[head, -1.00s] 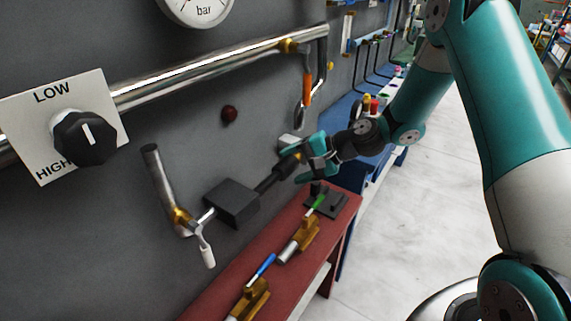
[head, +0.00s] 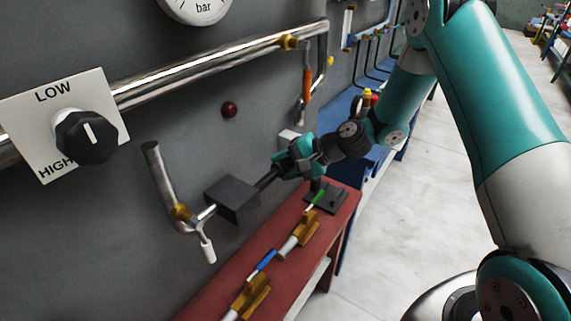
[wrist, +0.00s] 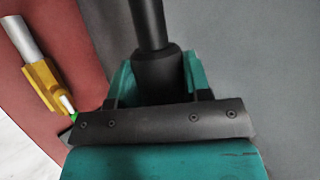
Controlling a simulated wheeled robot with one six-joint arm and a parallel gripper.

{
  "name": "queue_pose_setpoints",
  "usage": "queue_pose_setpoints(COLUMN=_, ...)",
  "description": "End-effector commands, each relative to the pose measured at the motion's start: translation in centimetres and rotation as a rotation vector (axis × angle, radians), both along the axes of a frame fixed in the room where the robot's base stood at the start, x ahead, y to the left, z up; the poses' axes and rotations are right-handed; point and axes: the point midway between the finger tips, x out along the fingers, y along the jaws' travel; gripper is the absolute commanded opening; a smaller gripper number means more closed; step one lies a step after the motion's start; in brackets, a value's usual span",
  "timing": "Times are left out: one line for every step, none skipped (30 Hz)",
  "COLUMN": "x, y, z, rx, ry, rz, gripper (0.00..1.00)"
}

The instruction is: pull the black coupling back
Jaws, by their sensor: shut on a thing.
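The black coupling (wrist: 158,71) sits between my gripper's jaws in the wrist view, at the end of a thin black rod. In the head view my gripper (head: 287,163) is shut around it and hides most of it. The rod (head: 266,180) runs down left from my gripper to a dark grey block (head: 232,197) on the panel. In the wrist view my gripper (wrist: 158,92) shows teal fingers on both sides of the coupling.
A red bench (head: 212,282) below carries brass valves (head: 308,226) with blue and green handles. A pipe stub (head: 163,177) with a white-handled valve stands left of the block. A red knob (head: 229,110) is on the panel.

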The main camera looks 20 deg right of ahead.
Motion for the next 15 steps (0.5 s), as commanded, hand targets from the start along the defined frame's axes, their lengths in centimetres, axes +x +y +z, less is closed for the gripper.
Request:
queue_pose_setpoints(x=-0.6, y=0.9, z=-0.1, rx=0.002, ry=0.005, rz=0.005, gripper=0.02)
queue_pose_setpoints(x=-1.0, y=1.4, z=-0.1, rx=0.003, ry=0.005, rz=0.006, gripper=0.02)
queue_pose_setpoints(x=-1.4, y=1.9, z=-0.1, rx=0.002, ry=0.004, rz=0.007, gripper=0.02)
queue_pose_setpoints(x=-1.7, y=2.3, z=-0.1, rx=0.003, ry=0.005, rz=0.006, gripper=0.02)
queue_pose_setpoints(x=-1.9, y=2.6, z=-0.1, rx=0.003, ry=0.004, rz=0.006, gripper=0.02)
queue_pose_setpoints(x=-2.2, y=3.0, z=0.0, rx=0.002, ry=0.004, rz=0.007, gripper=0.02)
queue_pose_setpoints(x=-2.3, y=3.1, z=0.0, rx=0.002, ry=0.005, rz=0.005, gripper=0.02)
queue_pose_setpoints(x=-2.4, y=3.2, z=0.0, rx=0.003, ry=0.004, rz=0.005, gripper=0.02)
queue_pose_setpoints(x=-2.4, y=3.3, z=0.0, rx=0.003, ry=0.004, rz=0.004, gripper=0.02)
queue_pose_setpoints(x=-2.4, y=3.3, z=0.0, rx=0.003, ry=0.004, rz=0.005, gripper=0.02)
queue_pose_setpoints(x=-2.4, y=3.3, z=0.0, rx=0.003, ry=0.004, rz=0.005, gripper=0.02)
queue_pose_setpoints(x=-2.4, y=3.3, z=0.0, rx=0.004, ry=0.005, rz=0.006, gripper=0.02)
queue_pose_setpoints(x=-2.5, y=3.4, z=0.0, rx=0.003, ry=0.006, rz=0.007, gripper=0.02)
queue_pose_setpoints(x=-2.5, y=3.4, z=0.0, rx=0.003, ry=0.006, rz=0.007, gripper=0.02)
queue_pose_setpoints(x=-2.5, y=3.4, z=0.0, rx=0.004, ry=0.006, rz=0.008, gripper=0.02)
